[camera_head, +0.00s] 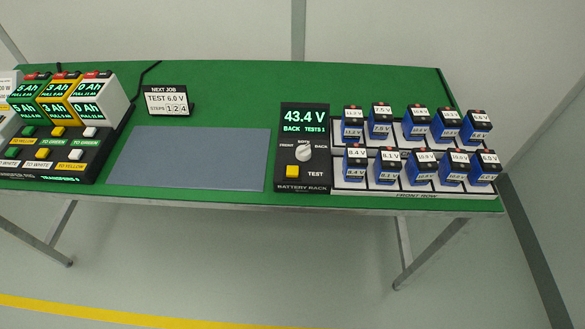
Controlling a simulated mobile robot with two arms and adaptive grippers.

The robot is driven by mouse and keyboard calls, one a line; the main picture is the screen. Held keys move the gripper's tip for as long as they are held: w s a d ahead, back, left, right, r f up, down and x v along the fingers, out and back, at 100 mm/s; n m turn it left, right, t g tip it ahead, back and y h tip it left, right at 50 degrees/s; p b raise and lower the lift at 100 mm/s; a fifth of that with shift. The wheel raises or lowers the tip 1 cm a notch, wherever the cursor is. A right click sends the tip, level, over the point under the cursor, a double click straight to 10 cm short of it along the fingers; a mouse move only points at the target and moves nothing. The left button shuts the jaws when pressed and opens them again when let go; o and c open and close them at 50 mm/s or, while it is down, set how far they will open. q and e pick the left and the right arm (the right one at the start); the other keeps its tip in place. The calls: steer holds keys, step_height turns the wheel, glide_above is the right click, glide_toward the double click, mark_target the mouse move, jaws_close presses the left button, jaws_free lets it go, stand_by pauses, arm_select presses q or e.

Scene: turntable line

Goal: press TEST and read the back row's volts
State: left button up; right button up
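The battery rack's panel (289,187) stands on the green table, right of centre. Its display (304,118) reads "43.4 V" with "BACK" and "TESTS 1" below in green. A white selector knob (303,153) sits under the display, among the words FRONT, BACK and a small middle word; its exact pointing is hard to tell. The yellow TEST button (292,171) is at the lower left of the panel. Several blue batteries with white volt labels stand in a back row (417,124) and a front row (421,168). Neither gripper is in view.
A "NEXT JOB" card (165,101) reads "TEST 6.0 V" with steps 1, 2, 4. A dark transfer rig (60,170) with "Ah" displays and coloured buttons fills the table's left end. A bare grey mat (190,158) lies between the rig and panel.

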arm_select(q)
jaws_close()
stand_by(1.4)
